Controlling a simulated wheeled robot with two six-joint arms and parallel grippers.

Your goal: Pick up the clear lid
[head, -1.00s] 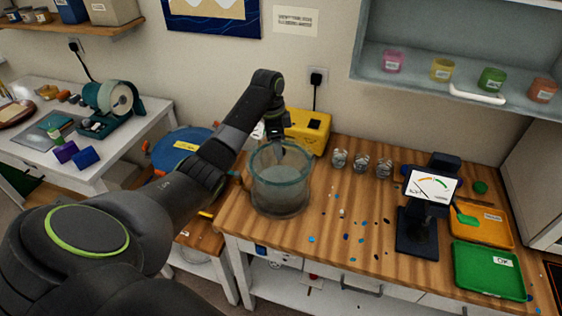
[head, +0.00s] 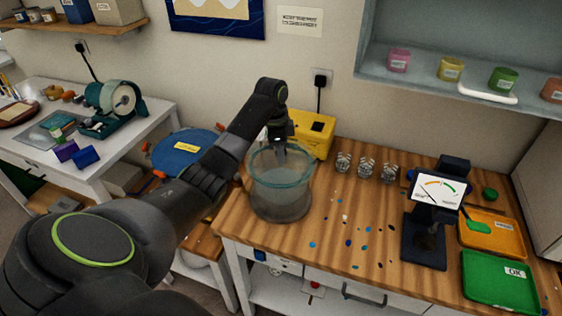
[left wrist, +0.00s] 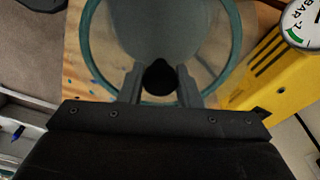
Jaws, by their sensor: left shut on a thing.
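The clear lid (head: 270,165) is a see-through disc at the top of a round, teal-rimmed clear chamber (head: 280,205) at the left end of the wooden bench. My left gripper (head: 281,155) reaches down over it. In the left wrist view my left gripper (left wrist: 159,88) is shut on a dark knob (left wrist: 158,77) at the lid's middle. The teal ring (left wrist: 88,45) curves around below the fingers there. I cannot tell whether the lid touches the chamber rim or is slightly raised. My right gripper is not in view.
A yellow pump (head: 312,135) with a gauge (left wrist: 303,22) stands close behind the chamber. The bench's middle holds only coloured spots.

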